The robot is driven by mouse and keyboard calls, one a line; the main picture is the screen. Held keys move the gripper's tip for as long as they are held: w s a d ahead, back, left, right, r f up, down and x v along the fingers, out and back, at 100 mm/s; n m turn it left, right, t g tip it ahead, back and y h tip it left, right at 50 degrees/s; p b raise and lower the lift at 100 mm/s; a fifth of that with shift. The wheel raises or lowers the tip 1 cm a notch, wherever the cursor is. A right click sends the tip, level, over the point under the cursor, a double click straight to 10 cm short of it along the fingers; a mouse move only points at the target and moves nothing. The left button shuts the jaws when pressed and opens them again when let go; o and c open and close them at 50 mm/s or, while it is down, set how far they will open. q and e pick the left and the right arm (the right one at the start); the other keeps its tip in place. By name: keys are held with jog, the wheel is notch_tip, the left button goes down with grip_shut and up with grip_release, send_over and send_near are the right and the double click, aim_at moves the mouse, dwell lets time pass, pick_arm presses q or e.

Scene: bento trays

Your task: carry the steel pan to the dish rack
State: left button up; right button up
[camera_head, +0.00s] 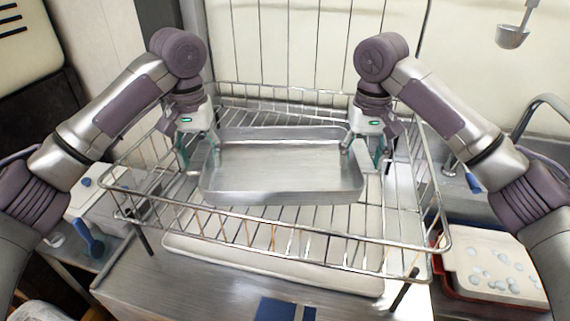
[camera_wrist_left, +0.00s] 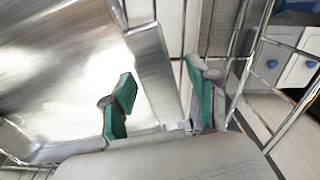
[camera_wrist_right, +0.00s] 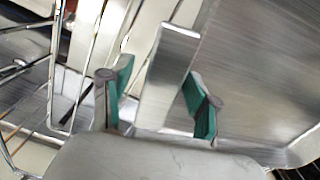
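The steel pan (camera_head: 285,168), a shallow rectangular tray with a flange handle at each end, is inside the wire dish rack (camera_head: 290,265). It looks level and appears to rest on the rack's wires. My left gripper (camera_head: 197,160) is at the pan's left end. In the left wrist view its fingers (camera_wrist_left: 162,105) stand apart on either side of the left handle (camera_wrist_left: 155,65), with gaps. My right gripper (camera_head: 363,157) is at the right end. In the right wrist view its fingers (camera_wrist_right: 158,105) stand apart around the right handle (camera_wrist_right: 170,65). The pan's underside is hidden.
A white board (camera_head: 270,268) lies under the rack on the steel counter. A red tray with a white spotted insert (camera_head: 492,277) is at the lower right, near a faucet (camera_head: 540,105). A ladle (camera_head: 512,36) hangs upper right. A blue item (camera_head: 283,309) lies at the front edge.

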pick_arm(q)
jog(key=shift+d+r, duration=0.1)
jog(key=shift+r, duration=0.35)
pick_arm(e)
jog(key=shift+a, duration=0.1)
jog(key=shift+r, duration=0.3)
pick_arm(q)
notch_tip(320, 180, up, 11)
pick_arm(e)
notch_tip(320, 180, up, 12)
jog(key=shift+f, duration=0.25)
